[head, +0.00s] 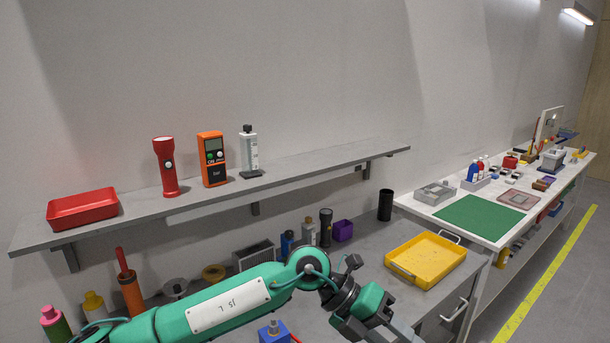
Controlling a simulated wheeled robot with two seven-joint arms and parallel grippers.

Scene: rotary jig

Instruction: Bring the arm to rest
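My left arm (225,308), green with a white label plate, comes in from the left along the bottom of the head view. It reaches over the grey bench. My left gripper (385,326) is at the bottom edge, to the left of and nearer than the yellow tray (427,259). Its fingertips are cut off or hidden, so I cannot tell whether it is open or holds anything. My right gripper is not in view.
A wall shelf (350,166) holds a red tray (82,208), a red flashlight (165,166) and an orange meter (212,158). Below my arm is a blue block (272,332). Bottles and a black cylinder (385,204) line the bench. A white table (425,209) with a green mat (479,217) stands right.

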